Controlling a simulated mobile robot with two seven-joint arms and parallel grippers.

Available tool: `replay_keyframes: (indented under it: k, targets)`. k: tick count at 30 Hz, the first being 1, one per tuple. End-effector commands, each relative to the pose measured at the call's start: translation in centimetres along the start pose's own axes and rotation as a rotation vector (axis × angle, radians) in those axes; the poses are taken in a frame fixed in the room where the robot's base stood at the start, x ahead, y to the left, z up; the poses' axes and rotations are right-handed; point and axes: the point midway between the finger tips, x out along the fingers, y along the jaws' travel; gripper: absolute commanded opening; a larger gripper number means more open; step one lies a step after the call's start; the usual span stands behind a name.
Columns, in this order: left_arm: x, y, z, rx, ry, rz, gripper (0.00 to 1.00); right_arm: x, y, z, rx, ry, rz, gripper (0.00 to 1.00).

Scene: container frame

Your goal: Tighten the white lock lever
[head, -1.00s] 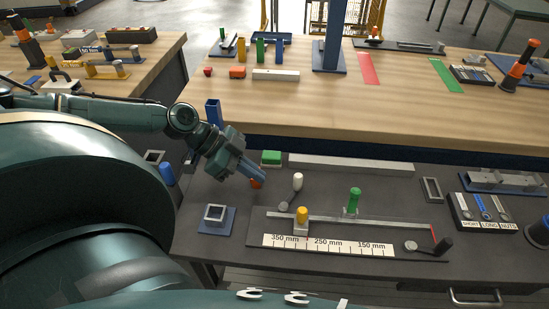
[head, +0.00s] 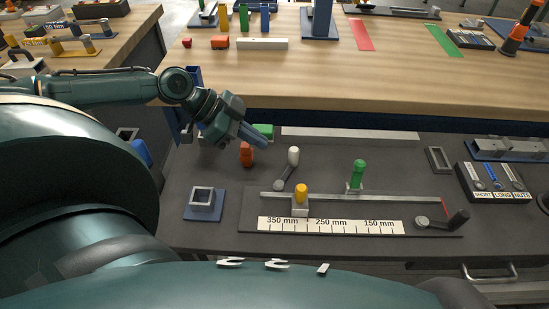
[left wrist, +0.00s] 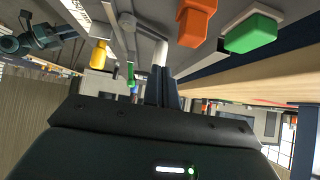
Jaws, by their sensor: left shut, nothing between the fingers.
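The white lock lever (head: 293,157) stands up from a grey pivot on the dark bench top, left of the middle and behind the ruler rail. Its shaft leans slightly. It also shows in the left wrist view (left wrist: 161,54), just beyond my fingertips. My left gripper (head: 262,142) is shut and empty, with its blue-grey fingers left of the lever's knob in the head view. In the left wrist view my left gripper (left wrist: 161,82) points at the lever; I cannot tell whether they touch. My right gripper is not in view.
An orange-red handle (head: 246,154) and a green block (head: 263,131) stand close to my left gripper. A square grey frame (head: 202,203) lies at left.

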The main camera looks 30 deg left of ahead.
Motion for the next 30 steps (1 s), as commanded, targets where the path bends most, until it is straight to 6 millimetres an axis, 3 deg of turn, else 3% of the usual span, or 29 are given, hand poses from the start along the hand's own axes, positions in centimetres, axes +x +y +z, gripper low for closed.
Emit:
replay_keyframes:
  k: [1,15,30]
  targets:
    - [0.9,-0.1,0.2,0.004,0.006,-0.003,0.0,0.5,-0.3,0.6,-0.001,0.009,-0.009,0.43]
    - [5.1,0.0,-0.1,0.0,0.001,-0.001,0.0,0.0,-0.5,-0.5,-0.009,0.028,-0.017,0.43]
    - [5.6,-0.1,0.0,0.011,0.0,0.011,0.0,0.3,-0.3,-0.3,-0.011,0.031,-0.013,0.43]
